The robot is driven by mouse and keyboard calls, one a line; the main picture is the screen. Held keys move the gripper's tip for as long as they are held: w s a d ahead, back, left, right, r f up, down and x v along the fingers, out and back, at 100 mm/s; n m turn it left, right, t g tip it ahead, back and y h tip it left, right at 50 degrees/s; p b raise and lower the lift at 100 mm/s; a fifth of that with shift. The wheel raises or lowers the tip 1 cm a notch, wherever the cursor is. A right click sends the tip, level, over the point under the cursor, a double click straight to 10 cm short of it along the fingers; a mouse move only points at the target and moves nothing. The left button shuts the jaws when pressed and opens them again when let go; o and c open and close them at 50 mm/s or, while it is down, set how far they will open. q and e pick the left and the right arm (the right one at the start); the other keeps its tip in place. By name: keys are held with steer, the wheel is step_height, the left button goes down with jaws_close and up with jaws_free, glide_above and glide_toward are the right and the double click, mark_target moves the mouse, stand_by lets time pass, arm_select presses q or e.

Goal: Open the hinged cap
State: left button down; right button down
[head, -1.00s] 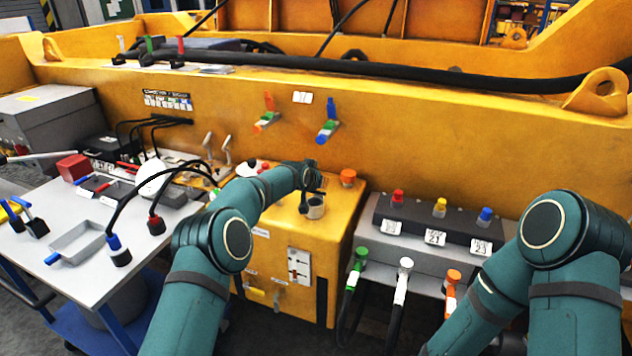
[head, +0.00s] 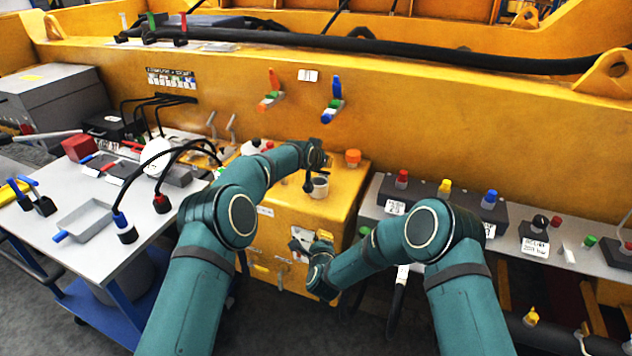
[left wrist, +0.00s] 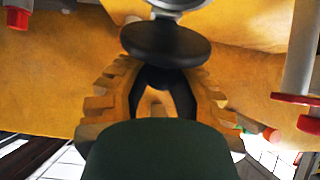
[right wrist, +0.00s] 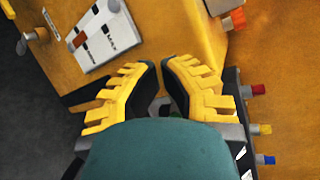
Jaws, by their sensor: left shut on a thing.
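The dark round cap (left wrist: 165,43) lies across the fingertips of my left gripper (left wrist: 163,72) in the left wrist view, just below a grey metal ring. In the head view my left gripper (head: 312,168) is above the yellow box (head: 285,215), shut on the dark cap (head: 308,186). The cap stands beside the grey filler neck (head: 320,187), whose rim shows; the hinge is hidden. My right gripper (head: 318,250) is at the box's front, near the white panel (head: 301,240). In the right wrist view its fingertips (right wrist: 159,64) come together with nothing seen between them.
An orange knob (head: 353,157) stands on the box behind the neck. A grey ledge with coloured buttons (head: 445,188) is at the right. A trolley table (head: 95,255) with a tray and cables is at the left.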

steer(key=w+a+r+m+t+h, duration=0.1)
steer(key=m, duration=0.2)
steer(key=w+a+r+m+t+h, duration=0.1)
steer(key=w+r+m, duration=0.1)
steer(key=m, duration=0.1)
steer(key=w+a+r+m+t+h, duration=0.1)
steer(key=a+r+m, duration=0.1)
steer(key=m, duration=0.1)
steer(key=shift+w, duration=0.15)
steer(key=shift+w+d+r+m+t+h, duration=0.3)
steer(key=shift+w+r+m+h, duration=0.55)
steer(key=shift+w+m, duration=0.75)
steer(key=shift+w+d+r+m+t+h, duration=0.2)
steer(key=shift+w+r+m+h, duration=0.7)
steer(key=shift+w+m, duration=0.7)
steer(key=shift+w+d+r+m+t+h, duration=0.3)
steer(key=shift+w+r+m+h, duration=0.35)
steer(key=shift+w+r+m, duration=0.85)
steer(key=shift+w+f, duration=0.35)
steer(key=shift+f, duration=0.15)
steer(key=shift+d+r, duration=0.1)
